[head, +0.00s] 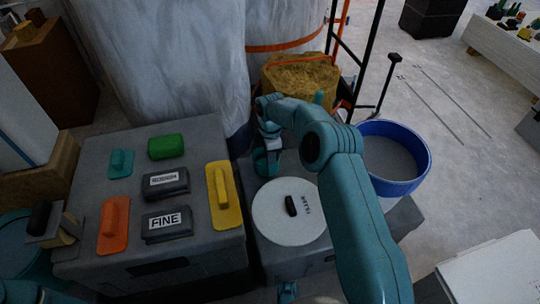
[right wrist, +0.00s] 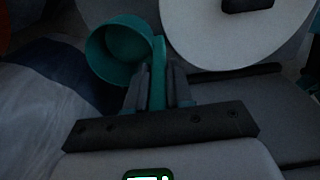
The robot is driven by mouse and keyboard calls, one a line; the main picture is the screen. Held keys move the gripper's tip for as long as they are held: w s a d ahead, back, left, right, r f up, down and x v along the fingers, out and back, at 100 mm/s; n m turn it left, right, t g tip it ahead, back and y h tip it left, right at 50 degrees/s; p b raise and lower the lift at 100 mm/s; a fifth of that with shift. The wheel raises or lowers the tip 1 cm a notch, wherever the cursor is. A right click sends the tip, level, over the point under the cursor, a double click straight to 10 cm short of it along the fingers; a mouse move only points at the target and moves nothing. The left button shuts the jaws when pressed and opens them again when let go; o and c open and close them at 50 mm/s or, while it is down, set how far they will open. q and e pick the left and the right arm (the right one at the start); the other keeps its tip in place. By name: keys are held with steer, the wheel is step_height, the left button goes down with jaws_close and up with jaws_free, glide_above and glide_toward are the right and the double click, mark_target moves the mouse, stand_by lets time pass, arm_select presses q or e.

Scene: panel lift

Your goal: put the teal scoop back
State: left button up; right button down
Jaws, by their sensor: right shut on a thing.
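The teal scoop (right wrist: 112,48) shows in the right wrist view, with its round cup at the upper left and its handle running down between my fingers. My right gripper (right wrist: 157,85) is shut on that handle. In the head view my right gripper (head: 267,143) is at the back edge of the grey block with the round white lid, behind the lid. The scoop is hard to tell from my teal arm there. Whether the scoop touches anything below is not clear.
The white lid (head: 275,225) has a black knob. A blue tub (head: 424,160) stands right of my arm. A grey block (head: 90,250) on the left holds orange, yellow, green and teal tools and the ROUGH and FINE blocks. Wrapped columns (head: 165,60) rise behind.

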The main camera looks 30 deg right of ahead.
steer(key=shift+f, duration=0.15)
steer(key=c, duration=1)
jaws_free()
step_height(320, 180, up, 12)
steer(key=p, duration=0.3)
steer(key=shift+r, duration=0.2)
steer(key=shift+s+f, duration=0.1)
steer(key=shift+s, duration=0.05)
